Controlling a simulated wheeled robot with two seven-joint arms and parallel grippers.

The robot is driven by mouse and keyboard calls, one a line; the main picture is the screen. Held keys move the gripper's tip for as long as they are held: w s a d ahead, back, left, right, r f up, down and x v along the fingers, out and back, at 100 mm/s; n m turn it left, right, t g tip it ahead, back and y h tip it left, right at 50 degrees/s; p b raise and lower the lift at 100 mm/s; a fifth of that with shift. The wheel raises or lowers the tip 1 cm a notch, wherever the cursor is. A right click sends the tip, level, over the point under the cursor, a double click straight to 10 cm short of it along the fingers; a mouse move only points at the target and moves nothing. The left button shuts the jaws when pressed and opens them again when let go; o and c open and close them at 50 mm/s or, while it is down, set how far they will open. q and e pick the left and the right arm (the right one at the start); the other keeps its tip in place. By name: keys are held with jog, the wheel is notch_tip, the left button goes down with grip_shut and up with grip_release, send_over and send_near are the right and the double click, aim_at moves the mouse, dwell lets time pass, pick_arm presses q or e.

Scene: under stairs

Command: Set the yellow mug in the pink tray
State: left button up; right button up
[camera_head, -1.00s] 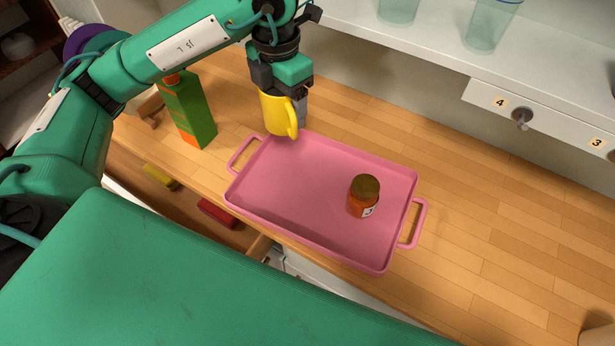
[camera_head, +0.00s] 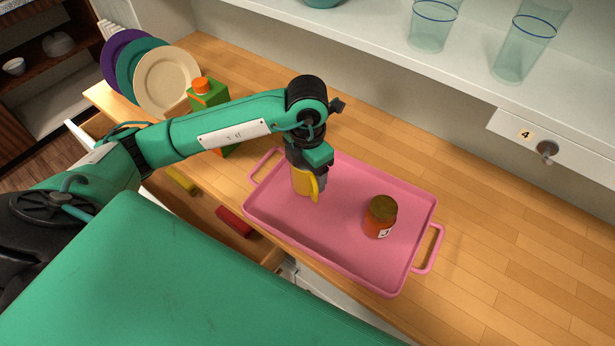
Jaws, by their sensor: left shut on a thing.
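The yellow mug (camera_head: 302,183) is upright with its handle toward the lower right. My left gripper (camera_head: 308,170) comes down from above and is shut on the mug, hiding its upper part. The mug is over the left part of the pink tray (camera_head: 336,245), inside its rim in the picture. I cannot tell whether its base touches the tray floor. The tray lies on the wooden counter with a handle at each end. My right gripper is not in view.
A jar (camera_head: 380,217) with a dark lid stands in the tray's right half. A green carton (camera_head: 207,95) with an orange cap is behind my left arm. Plates (camera_head: 167,80) stand at the back left. Glasses (camera_head: 433,27) stand on the shelf above. The counter right of the tray is clear.

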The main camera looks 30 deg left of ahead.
aim_at(307, 180)
pick_arm(q)
notch_tip(307, 180, down, 4)
jog(key=shift+r+p, duration=0.2)
jog(key=shift+p, duration=0.1)
jog(key=shift+f, duration=0.1)
jog(key=shift+f, duration=0.15)
jog(key=o, duration=1.4)
